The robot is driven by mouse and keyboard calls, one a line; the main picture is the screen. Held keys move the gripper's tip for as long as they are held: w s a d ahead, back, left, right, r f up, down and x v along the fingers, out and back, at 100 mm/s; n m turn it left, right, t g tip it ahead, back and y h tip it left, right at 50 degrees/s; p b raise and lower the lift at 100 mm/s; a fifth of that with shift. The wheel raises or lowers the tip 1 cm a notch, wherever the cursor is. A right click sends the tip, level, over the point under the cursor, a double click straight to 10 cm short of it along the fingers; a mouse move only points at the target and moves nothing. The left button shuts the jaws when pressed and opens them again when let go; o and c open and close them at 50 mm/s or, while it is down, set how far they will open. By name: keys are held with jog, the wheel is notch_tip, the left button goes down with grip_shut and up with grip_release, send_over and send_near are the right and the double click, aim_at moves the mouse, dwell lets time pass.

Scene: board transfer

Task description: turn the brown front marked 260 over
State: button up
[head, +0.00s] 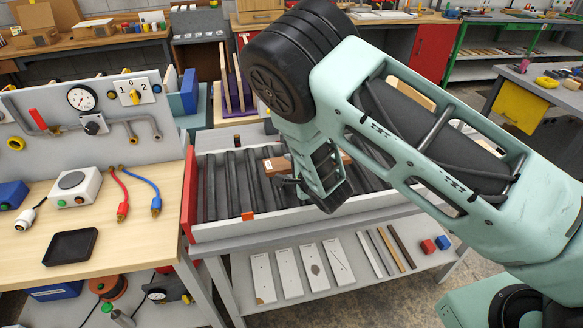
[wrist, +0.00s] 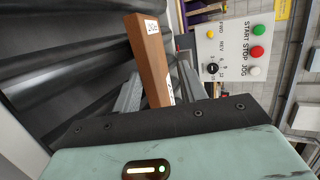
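The brown front (head: 272,165) lies in the bed of dark rollers, partly hidden by my wrist in the head view. In the wrist view the brown front (wrist: 148,50) reaches away from my gripper, with a white label at its far end; its marking is too small to read surely. My gripper (head: 290,183) is down at the roller bed beside the brown front. In the wrist view the two grey fingers of my gripper (wrist: 160,80) stand on either side of it. Whether they press on it is unclear.
The roller bed (head: 215,233) has a pale rim and a red left end. A control box (wrist: 240,50) with coloured buttons stands beyond. A workbench (head: 150,215) with gauges and cables is at left. White panels (head: 288,272) and strips lie on the lower shelf.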

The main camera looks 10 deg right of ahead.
dwell(0.3)
jog(key=g+p, duration=0.2)
jog(key=p, duration=0.1)
jog(key=r+g+h+p, duration=0.1)
jog(key=g+p, duration=0.1)
jog(key=p, duration=0.2)
jog(key=shift+s+d+r+g, duration=0.1)
jog(key=shift+s+g, duration=0.05)
jog(key=shift+g, duration=0.25)
jog(key=shift+g+p, duration=0.7)
jog(key=shift+s+g+h, duration=0.2)
jog(key=shift+g+h, duration=0.1)
jog(key=shift+g, duration=0.2)
jog(key=shift+s, duration=0.1)
